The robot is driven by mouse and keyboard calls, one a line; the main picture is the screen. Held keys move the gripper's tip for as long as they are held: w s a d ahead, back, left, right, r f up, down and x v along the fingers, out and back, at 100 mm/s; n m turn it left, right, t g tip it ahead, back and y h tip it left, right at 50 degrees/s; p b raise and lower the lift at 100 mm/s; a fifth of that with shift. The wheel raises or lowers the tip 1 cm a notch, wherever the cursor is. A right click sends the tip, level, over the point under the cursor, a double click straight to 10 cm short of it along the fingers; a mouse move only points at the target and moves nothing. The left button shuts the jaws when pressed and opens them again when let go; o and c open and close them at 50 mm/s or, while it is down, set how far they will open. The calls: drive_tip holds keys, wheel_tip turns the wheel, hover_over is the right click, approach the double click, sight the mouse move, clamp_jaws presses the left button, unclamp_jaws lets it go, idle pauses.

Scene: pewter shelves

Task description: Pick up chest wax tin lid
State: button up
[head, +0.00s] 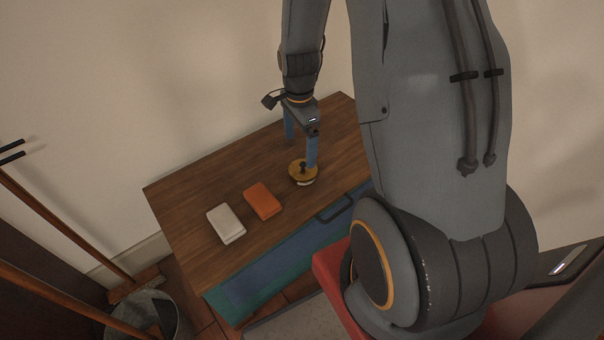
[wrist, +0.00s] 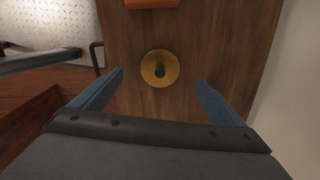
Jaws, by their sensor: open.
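The wax tin lid (head: 303,170) is a round, brass-coloured disc with a dark knob in its middle. It lies near the front edge of the wooden chest top, with a pale rim showing beneath it in the head view. It also shows in the wrist view (wrist: 160,69), just beyond and between the fingertips. My gripper (head: 300,146) is open and empty above the chest, its two blue fingers pointing down. In the wrist view my gripper (wrist: 158,80) has one finger on each side of the lid, apart from it. One finger partly overlaps the lid in the head view.
An orange block (head: 263,201) and a white block (head: 226,224) lie left of the lid on the chest top (head: 185,190). The chest front has a dark handle (head: 334,209). A bucket (head: 148,316) and poles stand at lower left. A wall is behind the chest.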

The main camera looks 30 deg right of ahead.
sight(303, 163)
drive_tip(key=shift+w+d+f+m, duration=0.15)
drive_tip(key=shift+d+f+m, duration=0.05)
drive_tip(key=shift+f, duration=0.35)
drive_tip(key=shift+w+d+f+m, duration=0.1)
drive_tip(key=shift+d+f+m, duration=0.1)
drive_tip(key=shift+f, duration=0.3)
drive_tip(key=shift+s+d+f, duration=0.1)
drive_tip(key=shift+d+f, duration=0.05)
drive_tip(key=shift+f, duration=3.3)
drive_tip(key=c, duration=1.1)
drive_tip(key=shift+r, duration=0.15)
